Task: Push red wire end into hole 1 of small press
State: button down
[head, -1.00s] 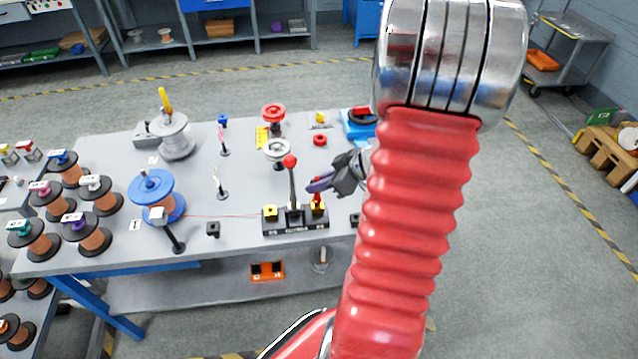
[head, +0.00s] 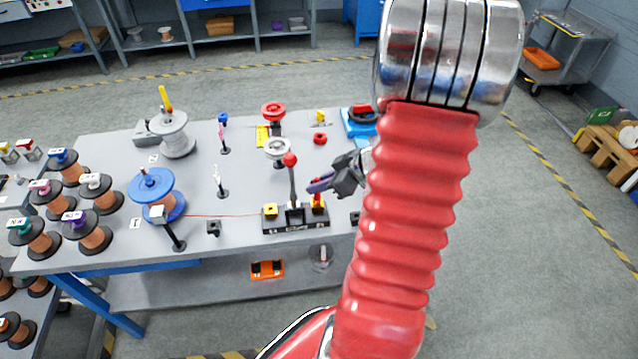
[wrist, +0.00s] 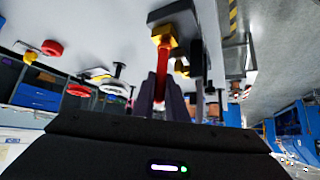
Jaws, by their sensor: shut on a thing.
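The small press (head: 296,224) stands at the table's front edge. It has a dark base, a yellow block at each end and an upright lever with a red ball knob (head: 290,159). My gripper (head: 319,185) is at its right side, its dark purple fingers shut on the red wire end (head: 317,199). In the wrist view the red wire end (wrist: 166,61) runs from between the fingers (wrist: 162,97) to the right yellow block (wrist: 164,37) and appears to meet it. The hole itself is hidden, so I cannot tell how deep the end sits.
A thin reddish wire runs left from the press toward the blue spool (head: 151,187). A small black block (head: 213,228) stands left of the press. A white pulley (head: 277,148) and a red pulley (head: 273,111) stand behind it. The table between the blue spool and the press is mostly clear.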

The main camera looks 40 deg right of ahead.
dwell(0.4)
jog(key=c, duration=1.7)
grip_release()
jog(key=shift+o, duration=0.6)
jog(key=shift+o, duration=1.1)
jog(key=shift+r, duration=0.1)
jog(key=v, duration=0.6)
jog(key=shift+s+r, duration=0.25)
jog(key=shift+d, duration=0.15)
